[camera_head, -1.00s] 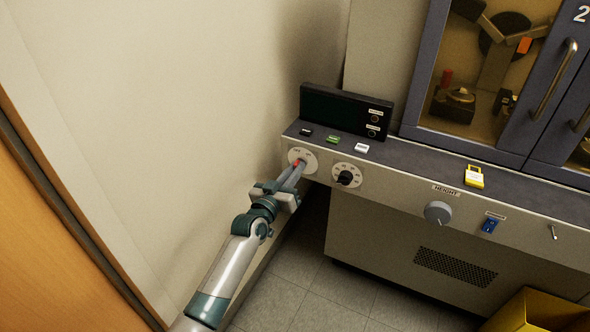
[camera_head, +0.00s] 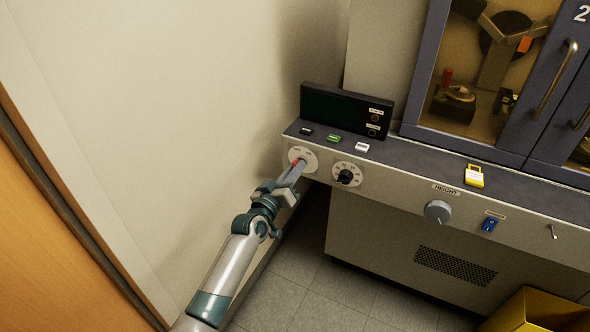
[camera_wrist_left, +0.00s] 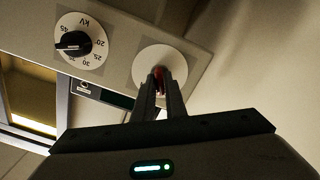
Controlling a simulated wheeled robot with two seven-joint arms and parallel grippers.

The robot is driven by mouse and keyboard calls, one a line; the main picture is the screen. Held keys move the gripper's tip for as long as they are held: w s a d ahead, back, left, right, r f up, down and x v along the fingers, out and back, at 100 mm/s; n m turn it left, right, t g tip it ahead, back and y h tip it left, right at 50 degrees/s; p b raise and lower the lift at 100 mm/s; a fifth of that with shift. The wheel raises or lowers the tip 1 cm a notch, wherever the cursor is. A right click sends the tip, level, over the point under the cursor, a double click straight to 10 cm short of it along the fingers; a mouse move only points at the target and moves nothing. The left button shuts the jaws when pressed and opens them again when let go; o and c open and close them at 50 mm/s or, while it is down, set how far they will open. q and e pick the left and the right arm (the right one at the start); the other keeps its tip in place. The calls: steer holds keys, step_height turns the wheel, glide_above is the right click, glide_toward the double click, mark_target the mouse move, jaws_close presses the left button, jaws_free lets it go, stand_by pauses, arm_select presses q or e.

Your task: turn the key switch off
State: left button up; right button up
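The key switch is a round white plate (camera_head: 310,160) on the console's front at its left end, with a red key (camera_head: 295,163) in the middle. In the left wrist view the plate (camera_wrist_left: 146,58) and the red key (camera_wrist_left: 160,76) show straight ahead. My left gripper (camera_head: 297,170) reaches the plate from below. In the wrist view its two fingertips (camera_wrist_left: 160,85) are close together with the key between them, so it looks shut on the key. The fingers hide much of the key and the lettering. My right gripper is not in view.
A black-knobbed kV dial (camera_head: 345,176) sits just right of the switch. The wall (camera_head: 190,110) is close on the left.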

arm_select(q)
steer(key=o, duration=0.3)
steer(key=shift+v, duration=8.75)
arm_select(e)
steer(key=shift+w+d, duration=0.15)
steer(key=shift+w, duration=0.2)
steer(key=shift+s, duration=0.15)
